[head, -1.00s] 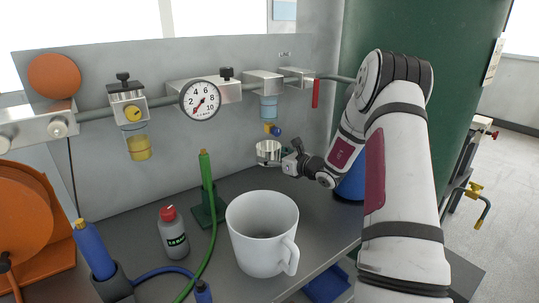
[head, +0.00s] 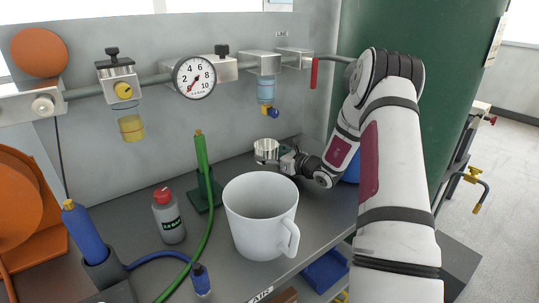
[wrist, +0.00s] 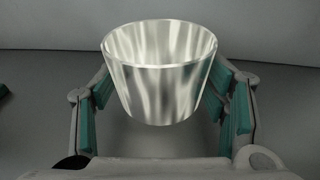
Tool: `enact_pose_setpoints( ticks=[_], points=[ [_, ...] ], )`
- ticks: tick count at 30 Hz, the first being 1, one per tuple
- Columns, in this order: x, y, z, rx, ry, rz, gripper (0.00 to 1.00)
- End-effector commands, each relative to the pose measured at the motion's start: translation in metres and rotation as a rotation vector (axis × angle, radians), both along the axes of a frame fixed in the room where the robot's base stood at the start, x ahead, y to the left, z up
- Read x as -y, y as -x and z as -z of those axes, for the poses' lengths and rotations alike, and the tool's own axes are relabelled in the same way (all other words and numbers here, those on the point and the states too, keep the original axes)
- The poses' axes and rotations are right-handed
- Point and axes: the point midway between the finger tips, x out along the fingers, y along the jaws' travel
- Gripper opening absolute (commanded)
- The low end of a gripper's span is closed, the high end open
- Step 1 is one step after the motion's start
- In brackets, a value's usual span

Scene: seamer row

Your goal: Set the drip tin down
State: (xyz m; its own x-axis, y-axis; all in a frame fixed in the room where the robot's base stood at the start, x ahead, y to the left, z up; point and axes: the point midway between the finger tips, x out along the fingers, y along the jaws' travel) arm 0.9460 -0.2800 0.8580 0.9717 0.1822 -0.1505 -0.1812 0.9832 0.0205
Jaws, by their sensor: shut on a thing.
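The drip tin (head: 266,149) is a small shiny metal cup, open at the top, near the back of the grey bench. It also fills the middle of the wrist view (wrist: 160,85), upright between the teal finger pads. My gripper (head: 283,158) is shut on the tin and holds it from the right side. The tin looks empty inside. I cannot tell whether its base touches the bench top.
A white mug (head: 261,215) stands in front of the tin. A green hose (head: 201,165) on its stand and a grey bottle with a red cap (head: 168,215) are to the left. The filter bowl (head: 266,90) hangs above the tin. Bare bench (head: 236,166) lies around the tin.

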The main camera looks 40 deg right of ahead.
Motion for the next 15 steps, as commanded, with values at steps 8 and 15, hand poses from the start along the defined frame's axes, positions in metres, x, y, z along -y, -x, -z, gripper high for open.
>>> enact_pose_setpoints(
  ticks=[8, 15],
  points=[
    [-0.0001, -0.0003, 0.0029, 0.000, 0.000, 0.000, 0.32],
    [-0.0001, -0.0002, 0.0075, 0.000, 0.000, 0.000, 0.32]
  ],
)
